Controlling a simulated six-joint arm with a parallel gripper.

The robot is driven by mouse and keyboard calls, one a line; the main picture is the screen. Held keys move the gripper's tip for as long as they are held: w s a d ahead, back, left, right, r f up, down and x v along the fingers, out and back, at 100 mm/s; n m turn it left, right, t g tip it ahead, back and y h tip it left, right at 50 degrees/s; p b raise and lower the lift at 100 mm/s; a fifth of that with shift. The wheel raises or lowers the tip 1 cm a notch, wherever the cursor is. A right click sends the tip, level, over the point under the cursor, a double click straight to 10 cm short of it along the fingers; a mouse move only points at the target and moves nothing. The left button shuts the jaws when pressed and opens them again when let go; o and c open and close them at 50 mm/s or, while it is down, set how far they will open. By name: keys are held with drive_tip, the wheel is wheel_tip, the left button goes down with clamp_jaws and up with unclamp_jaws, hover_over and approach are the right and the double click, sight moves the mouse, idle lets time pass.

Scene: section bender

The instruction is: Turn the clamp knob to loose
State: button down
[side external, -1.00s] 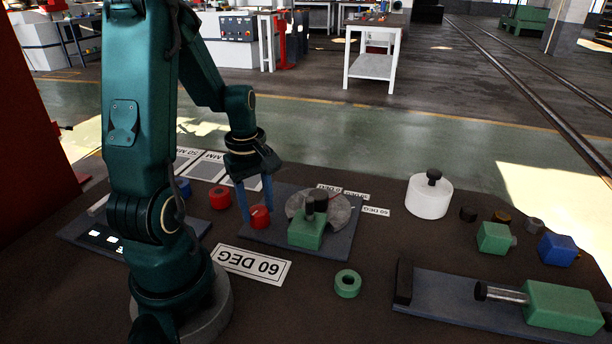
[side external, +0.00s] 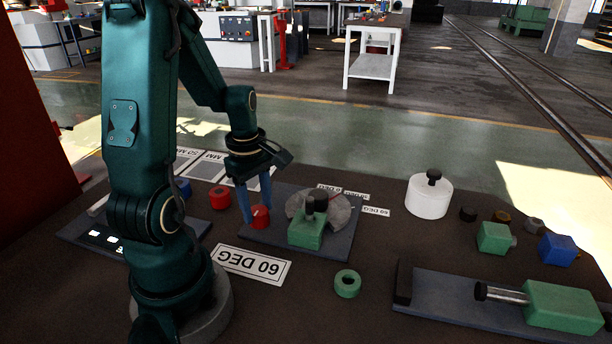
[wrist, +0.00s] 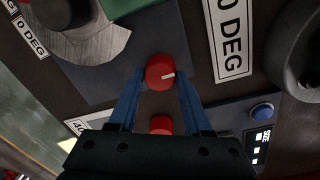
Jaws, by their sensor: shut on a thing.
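The red clamp knob (side external: 260,216) sits on the dark bender plate (side external: 335,246), left of the green block (side external: 306,233). The grey round disc (side external: 330,208) with a black-topped post stands beside the green block.
A "60 DEG" card (side external: 252,265) and a green ring (side external: 348,283) lie in front of the plate. A white cylinder (side external: 429,197) stands to the right. A long vise-like fixture (side external: 460,300) fills the right front.

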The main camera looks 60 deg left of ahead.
sight(260, 211)
drive_tip(key=shift+c, duration=1.7)
unclamp_jaws()
drive_tip(key=shift+s+r, duration=0.15)
drive_tip(key=shift+r, duration=2.4)
drive_tip(key=shift+d, duration=0.1)
drive_tip(key=shift+w+d+r, duration=0.2)
drive_tip(key=shift+w, duration=0.1)
drive_tip(key=s+d+r+m+t, duration=0.1)
drive_tip(key=d+r+m+t, duration=0.1)
drive_tip(key=d+m, duration=0.6)
drive_tip(key=d+r+m+t, duration=0.3)
drive_tip(key=d+r+m, duration=0.2)
drive_tip(key=m, duration=0.9)
drive_tip(key=d, duration=0.3)
drive_tip(key=shift+s+d+r, duration=0.3)
drive_tip(key=shift+s, duration=0.05)
